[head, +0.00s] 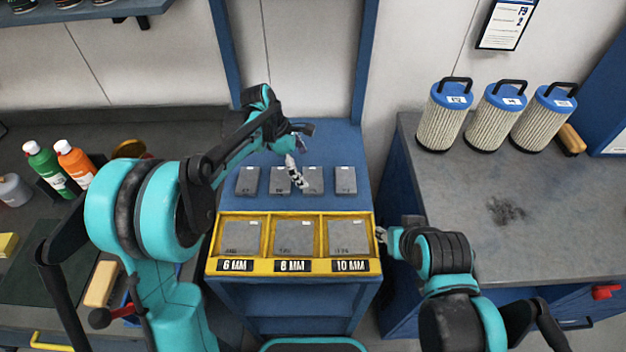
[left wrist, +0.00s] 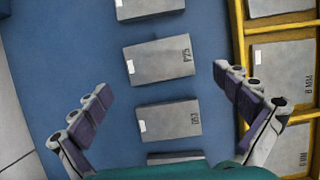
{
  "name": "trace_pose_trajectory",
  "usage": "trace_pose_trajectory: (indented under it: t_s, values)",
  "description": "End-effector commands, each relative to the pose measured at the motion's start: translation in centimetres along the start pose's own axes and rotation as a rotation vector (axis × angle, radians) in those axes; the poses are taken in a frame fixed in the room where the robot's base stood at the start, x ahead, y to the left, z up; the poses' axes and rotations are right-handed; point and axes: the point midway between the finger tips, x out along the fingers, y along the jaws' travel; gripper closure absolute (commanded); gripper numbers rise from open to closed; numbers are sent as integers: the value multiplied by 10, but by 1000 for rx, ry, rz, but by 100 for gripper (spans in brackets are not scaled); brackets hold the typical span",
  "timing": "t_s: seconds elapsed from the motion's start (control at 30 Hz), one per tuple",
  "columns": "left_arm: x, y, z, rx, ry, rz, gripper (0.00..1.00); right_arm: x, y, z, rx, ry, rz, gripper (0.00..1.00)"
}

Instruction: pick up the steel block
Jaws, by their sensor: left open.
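Several grey steel blocks lie in a row on the blue bench: a left one (head: 247,181), a second (head: 279,181), a third (head: 313,179) and a right one (head: 345,180). In the left wrist view, one block marked like "P25" (left wrist: 160,62) and one marked like "DS7" (left wrist: 168,121) lie between the fingers. My left gripper (head: 303,154) is open and empty above the row; its fingers also show in the left wrist view (left wrist: 166,96). The near finger partly covers the gap between the second and third blocks. My right gripper (head: 382,236) is beside the yellow tray; its jaw state is unclear.
The yellow tray (head: 292,215) in front has compartments labelled 6, 8 and 10 MM, each with a grey plate. Bottles (head: 75,160) stand on the left bench. Filter cylinders (head: 443,118) stand on the right bench (head: 460,240), whose middle is mostly clear.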

Motion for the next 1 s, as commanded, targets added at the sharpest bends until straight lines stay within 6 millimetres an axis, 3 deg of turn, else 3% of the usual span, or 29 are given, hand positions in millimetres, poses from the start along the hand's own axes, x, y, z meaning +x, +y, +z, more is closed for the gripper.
trace_pose_trajectory:
  t_s: [0.3, 0.53, 0.83, 1.0]
  values:
    - [46, 1, -1, 2, 1, 1, 0, 20, 0, 14, 0, 0, 0, 60]
    - [46, 1, 0, 1, 1, 2, 0, 19, 0, 13, 0, 0, 0, 60]
    - [46, 0, 0, 1, 1, 1, 74, 19, 0, 13, 0, 0, 0, 60]
    - [46, 0, 0, 1, 0, 1, 74, 19, 0, 13, 0, 0, 0, 60]
